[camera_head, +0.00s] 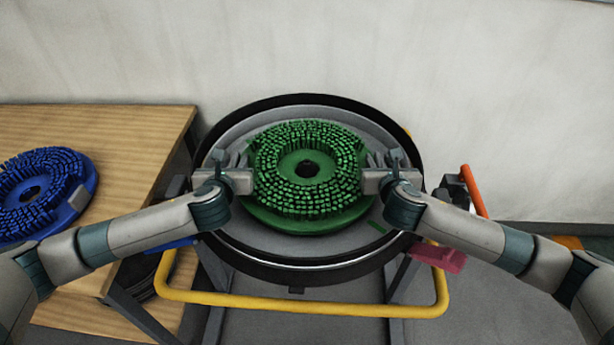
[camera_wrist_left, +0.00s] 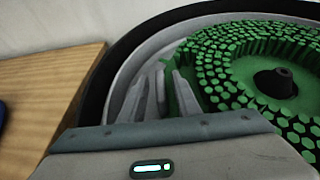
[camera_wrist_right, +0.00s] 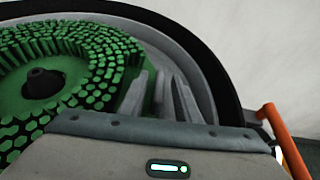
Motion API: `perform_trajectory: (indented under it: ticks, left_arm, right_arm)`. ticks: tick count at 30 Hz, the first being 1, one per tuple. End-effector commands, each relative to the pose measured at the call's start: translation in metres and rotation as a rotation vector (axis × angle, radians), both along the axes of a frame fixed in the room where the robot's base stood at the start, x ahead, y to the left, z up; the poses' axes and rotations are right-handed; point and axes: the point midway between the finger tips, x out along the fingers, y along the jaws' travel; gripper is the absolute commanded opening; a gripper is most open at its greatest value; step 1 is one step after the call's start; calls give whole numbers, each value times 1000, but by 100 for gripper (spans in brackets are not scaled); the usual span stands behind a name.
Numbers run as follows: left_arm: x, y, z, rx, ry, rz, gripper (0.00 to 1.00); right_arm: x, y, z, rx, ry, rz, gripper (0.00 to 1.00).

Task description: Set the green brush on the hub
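The green brush (camera_head: 312,208), a ring with bristles facing up, is inside the round grey tank (camera_head: 270,248). The dark hub (camera_head: 308,168) shows in its central hole; in the left wrist view the hub (camera_wrist_left: 275,82) is a dark cone there, also seen in the right wrist view (camera_wrist_right: 42,84). I cannot tell whether the brush rests on it or is slightly above. My left gripper (camera_head: 240,168) is at the brush's left side and my right gripper (camera_head: 374,168) at its right side. Green shows between the fingers of each, and both look shut on the brush's edges.
A blue brush (camera_head: 40,190) lies on the wooden table (camera_head: 120,130) at the left. The tank has a high black rim (camera_head: 300,99) and a yellow bar (camera_head: 290,303) in front. An orange handle (camera_head: 473,188) and a pink part (camera_head: 438,256) are at the right. A wall stands behind.

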Motion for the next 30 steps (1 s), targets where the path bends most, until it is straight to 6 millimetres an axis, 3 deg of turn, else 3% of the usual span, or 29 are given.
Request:
perform_trajectory:
  ticks: [17, 30]
  left_arm:
    - [-10, -1, 5, -1, 0, -2, 30]
    - [-73, -1, 30, -2, 0, -2, 30]
  right_arm:
    - [0, 1, 0, 1, 0, 2, 30]
    - [0, 1, 0, 1, 0, 2, 30]
